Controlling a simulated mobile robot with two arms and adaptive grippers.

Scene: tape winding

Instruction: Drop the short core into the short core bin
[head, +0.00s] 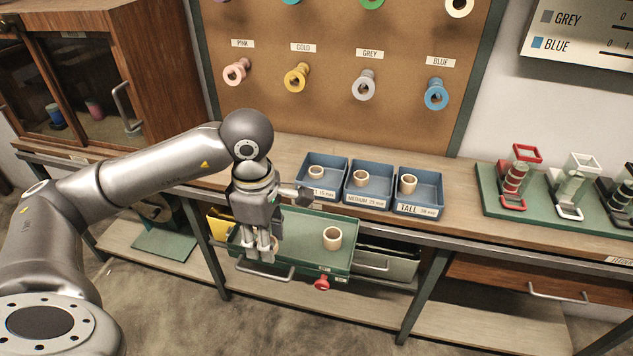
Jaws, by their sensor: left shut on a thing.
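My left gripper (264,248) points down over the left part of the green tray (300,226), its fingers shut on a small beige core (275,244) that is mostly hidden by them. Whether that core touches the tray I cannot tell. The short core bin (311,162) is the leftmost of three blue bins, up and to the right of the gripper. It holds one beige core (316,172), and my gripper partly covers its label. My right gripper is not in view.
The medium bin (381,174) and tall bin (429,188) each hold one core. Another beige core (332,238) stands in the tray's right half. Coloured spools hang on the board (330,122) behind.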

